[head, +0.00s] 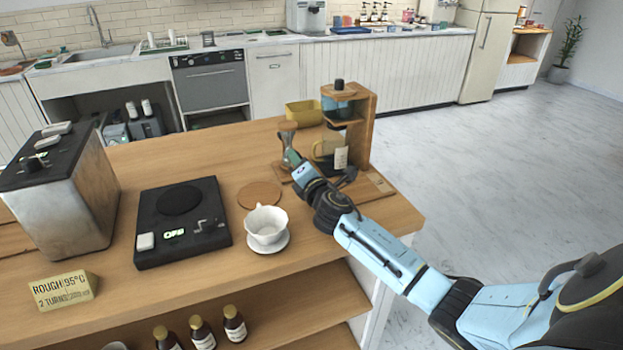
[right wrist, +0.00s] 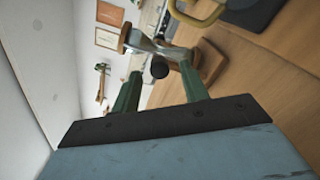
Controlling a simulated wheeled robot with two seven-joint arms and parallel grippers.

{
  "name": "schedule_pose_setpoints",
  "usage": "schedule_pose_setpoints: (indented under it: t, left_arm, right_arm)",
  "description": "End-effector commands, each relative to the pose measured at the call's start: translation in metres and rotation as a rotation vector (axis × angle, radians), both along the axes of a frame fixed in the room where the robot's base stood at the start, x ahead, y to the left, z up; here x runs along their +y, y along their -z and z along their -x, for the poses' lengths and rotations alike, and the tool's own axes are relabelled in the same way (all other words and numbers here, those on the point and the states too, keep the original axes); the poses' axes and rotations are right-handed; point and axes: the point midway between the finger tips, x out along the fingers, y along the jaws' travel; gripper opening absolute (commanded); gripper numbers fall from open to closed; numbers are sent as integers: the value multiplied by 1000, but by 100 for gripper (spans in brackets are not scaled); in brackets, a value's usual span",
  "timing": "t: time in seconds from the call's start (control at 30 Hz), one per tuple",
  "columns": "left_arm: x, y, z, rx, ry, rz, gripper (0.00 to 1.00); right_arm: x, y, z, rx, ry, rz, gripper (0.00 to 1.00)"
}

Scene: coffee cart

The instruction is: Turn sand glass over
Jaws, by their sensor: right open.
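The sand glass (head: 287,135) stands upright near the back right of the wooden cart top, just left of the wooden dripper stand. It has wooden ends and a narrow glass waist. My right gripper (head: 292,158) is in front of it, and part of the glass's lower end is hidden behind the fingers. In the right wrist view the sand glass (right wrist: 150,46) appears just beyond the tips of the open green fingers (right wrist: 160,78). I cannot tell whether a finger touches it. My left gripper is not in view.
The dripper stand (head: 366,135) with a glass server rises close to the right gripper. A yellow container (head: 304,113) is behind. A white cup (head: 266,225) on a saucer, a black scale (head: 181,221) and a metal machine (head: 65,195) stand left. A round coaster (head: 259,194) lies between.

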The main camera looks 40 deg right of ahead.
Motion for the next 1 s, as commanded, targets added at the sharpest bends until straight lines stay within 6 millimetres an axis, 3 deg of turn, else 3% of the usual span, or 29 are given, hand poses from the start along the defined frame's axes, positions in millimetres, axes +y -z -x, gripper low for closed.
schedule_pose_setpoints:
  t: [0.5,0.7,1.0]
  left_arm:
    - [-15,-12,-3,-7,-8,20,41]
    - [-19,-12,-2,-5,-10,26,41]
    - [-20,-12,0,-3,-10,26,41]
  right_arm:
    - [23,0,96,1,0,-2,44]
    - [27,0,114,0,1,-2,44]
    - [28,0,117,0,1,-1,44]
